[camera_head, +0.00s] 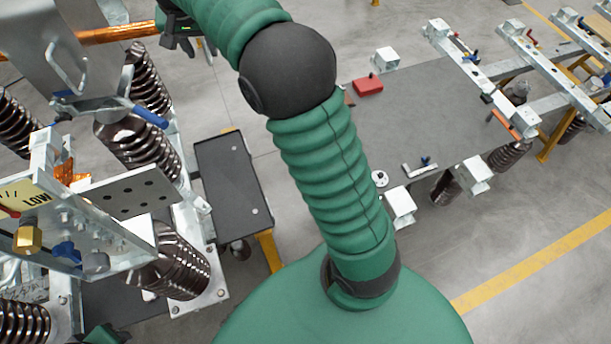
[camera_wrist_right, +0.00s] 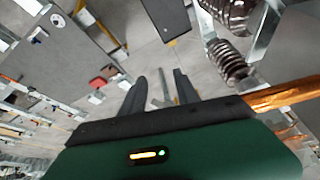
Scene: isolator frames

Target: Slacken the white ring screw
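My right gripper (camera_head: 180,42) is at the top left of the head view, near the copper bar. In the right wrist view its two dark fingers (camera_wrist_right: 160,82) are spread apart with nothing between them. A bracket at the left of the head view carries a brass hex fitting (camera_head: 28,239), a blue screw (camera_head: 66,250) and a pale grey-white screw head (camera_head: 95,262). I cannot tell for certain whether the pale one is the white ring screw. The right gripper is apart from this bracket.
Brown ribbed insulators (camera_head: 140,145) and a metal plate with a blue handle (camera_head: 150,116) stand at the left. The copper bar (camera_head: 115,34) crosses there. A grey table (camera_head: 430,110) holds a red box (camera_head: 368,86) and a small white round part (camera_head: 380,178). A dark tray (camera_head: 228,165) stands mid-left.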

